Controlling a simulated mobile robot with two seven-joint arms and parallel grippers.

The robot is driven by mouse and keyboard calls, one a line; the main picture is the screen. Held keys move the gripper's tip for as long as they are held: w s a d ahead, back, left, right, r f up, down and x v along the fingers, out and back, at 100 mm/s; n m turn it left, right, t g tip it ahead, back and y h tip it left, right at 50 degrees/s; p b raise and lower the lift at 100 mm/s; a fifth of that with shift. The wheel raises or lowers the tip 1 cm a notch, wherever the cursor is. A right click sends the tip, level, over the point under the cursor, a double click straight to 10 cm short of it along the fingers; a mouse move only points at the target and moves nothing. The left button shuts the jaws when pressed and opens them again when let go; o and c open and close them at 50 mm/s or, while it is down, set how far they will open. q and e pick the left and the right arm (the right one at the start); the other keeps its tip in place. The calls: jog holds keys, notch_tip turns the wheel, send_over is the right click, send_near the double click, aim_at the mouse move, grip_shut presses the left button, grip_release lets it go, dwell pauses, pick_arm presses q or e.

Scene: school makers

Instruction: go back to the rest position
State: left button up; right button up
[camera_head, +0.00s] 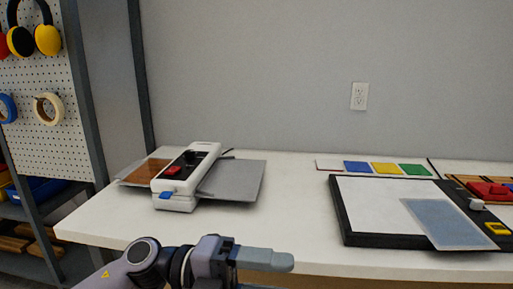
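My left arm comes in at the bottom left of the head view, and my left gripper (264,262) points right, in front of the white table's front edge (200,238). One grey finger shows clearly; the lower part of the gripper is cut off by the picture edge, so its opening cannot be judged. I see nothing held in it. My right gripper is not in view.
A white laminator (187,178) with a red switch stands on the table's left. A black-framed white board (372,205) with a bluish sheet (447,222) lies right. Coloured cards (384,168) lie behind. A pegboard rack (42,75) stands left. The table's middle is clear.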

pick_arm(q)
jog(key=w+a+f+n+t+y, duration=0.35)
jog(key=a+f+n+t, duration=0.2)
jog(key=n+t, duration=0.6)
jog(key=w+a+f+n+t+y, duration=0.2)
jog(key=a+f+n+t+y, duration=0.45)
jog(key=n, duration=0.85)
jog(key=s+a+f+n+g+y, duration=0.1)
jog(key=s+a+f+n+y, duration=0.2)
jog(key=f, duration=0.4)
jog(key=s+a+f+n+g+y, duration=0.1)
jog(key=s+a+f+n+g, duration=0.15)
jog(key=s+f, duration=0.35)
jog(key=s+a+f+n+y, duration=0.1)
jog(key=s+a+f+n, duration=0.25)
jog(key=f, duration=0.35)
jog(key=s+a+r+y+p, duration=0.1)
jog(key=s+r+p, duration=0.2)
jog(key=r+p, duration=0.7)
jog(key=g+p, duration=0.1)
jog(key=p, duration=0.3)
jog(key=shift+a+r, duration=0.2)
jog(key=shift+r, duration=0.1)
jog(key=shift+m, duration=0.25)
